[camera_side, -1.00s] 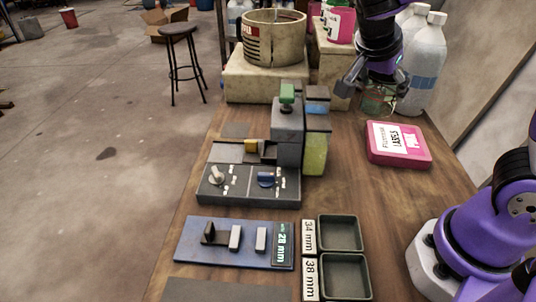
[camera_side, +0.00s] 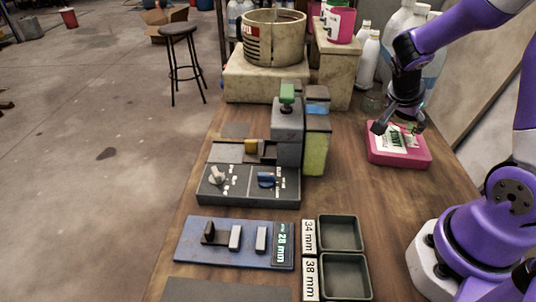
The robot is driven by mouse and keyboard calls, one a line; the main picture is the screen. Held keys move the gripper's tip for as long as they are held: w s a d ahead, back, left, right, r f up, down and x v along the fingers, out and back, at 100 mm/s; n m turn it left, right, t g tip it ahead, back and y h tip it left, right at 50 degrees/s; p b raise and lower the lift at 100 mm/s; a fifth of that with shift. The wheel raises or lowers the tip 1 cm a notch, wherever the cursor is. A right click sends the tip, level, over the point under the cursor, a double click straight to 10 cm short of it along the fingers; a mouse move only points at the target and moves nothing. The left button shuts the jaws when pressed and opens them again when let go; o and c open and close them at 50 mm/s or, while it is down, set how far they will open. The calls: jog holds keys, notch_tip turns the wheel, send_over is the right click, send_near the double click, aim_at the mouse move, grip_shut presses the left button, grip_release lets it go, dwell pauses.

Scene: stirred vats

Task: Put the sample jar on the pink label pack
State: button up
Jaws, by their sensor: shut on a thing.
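The pink label pack (camera_side: 418,157) lies flat on the right side of the wooden bench, with a white label on its top. My gripper (camera_side: 396,124) is over the far part of the pack, pointing down. It is shut on the sample jar (camera_side: 412,128), a small clear, greenish jar mostly hidden by the fingers. I cannot tell whether the jar touches the pack or is just above it.
Large white bottles (camera_side: 396,35) stand behind my gripper. A dim glass item (camera_side: 373,100) is left of it. A grey-green machine (camera_side: 290,135), a blue gauge board (camera_side: 225,243) and two dark trays (camera_side: 341,233) occupy the bench's left and front. Bare wood lies between trays and pack.

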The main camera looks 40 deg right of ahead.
jog(key=o, duration=1)
jog(key=shift+f, duration=0.15)
jog(key=shift+o, duration=0.2)
jog(key=shift+w+a+r, duration=0.1)
jog(key=shift+a+r, duration=0.05)
jog(key=shift+r, duration=0.3)
jog(key=v, duration=1.1)
jog(key=s+a+n+t+y, duration=0.1)
jog(key=a+n+t+y, duration=0.1)
jog(key=a+n, duration=0.5)
jog(key=s+a+r+n+t+y, duration=0.1)
jog(key=a+n+t+y, duration=0.2)
jog(key=a+n, duration=0.5)
jog(key=n+y, duration=0.1)
jog(key=n, duration=0.1)
jog(key=shift+s+r+n+y, duration=0.3)
jog(key=shift+s+r+n, duration=0.05)
jog(key=shift+n, duration=0.05)
